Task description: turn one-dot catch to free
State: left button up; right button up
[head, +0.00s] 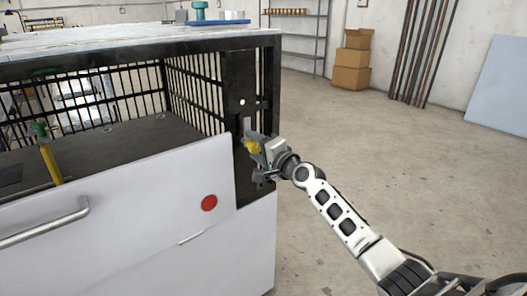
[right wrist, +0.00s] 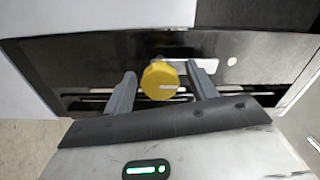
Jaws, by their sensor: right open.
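The one-dot catch is a yellow knob (head: 251,147) on the black post at the machine's right front corner. A single white dot (head: 241,102) is on the post above it. My right gripper (head: 255,144) is open at the knob. Its fingers stand on either side of the knob, with gaps visible in the right wrist view. My left gripper is not in view.
The white front panel (head: 130,205) has a grey handle (head: 45,226) and a red disc (head: 209,203). A yellow bar (head: 51,164) stands behind the panel, inside the barred enclosure. Open floor (head: 440,170) lies to the right, with cardboard boxes (head: 351,77) farther back.

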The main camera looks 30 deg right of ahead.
jog(key=shift+s, duration=0.35)
pick_arm(q)
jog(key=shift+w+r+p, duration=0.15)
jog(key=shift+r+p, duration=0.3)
jog(key=shift+p, duration=0.4)
pick_arm(e)
jog(key=s+d, duration=0.2)
jog(key=s, duration=1.3)
jog(key=shift+d, duration=0.25)
pick_arm(q)
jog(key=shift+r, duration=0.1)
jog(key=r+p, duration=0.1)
jog(key=p, duration=0.2)
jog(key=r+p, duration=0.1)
jog(key=p, duration=0.2)
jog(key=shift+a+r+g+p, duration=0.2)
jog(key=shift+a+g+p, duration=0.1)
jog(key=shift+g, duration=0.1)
pick_arm(e)
jog(key=s+a+f+n+g, duration=0.3)
jog(key=s+a+f+n, duration=0.4)
jog(key=s+a, duration=0.3)
jog(key=s+a+f+n+g, duration=0.4)
jog(key=s+a+f+n, duration=0.3)
jog(key=a, duration=0.6)
jog(key=s+n, duration=0.2)
jog(key=s, duration=0.1)
jog(key=shift+s+y, duration=0.3)
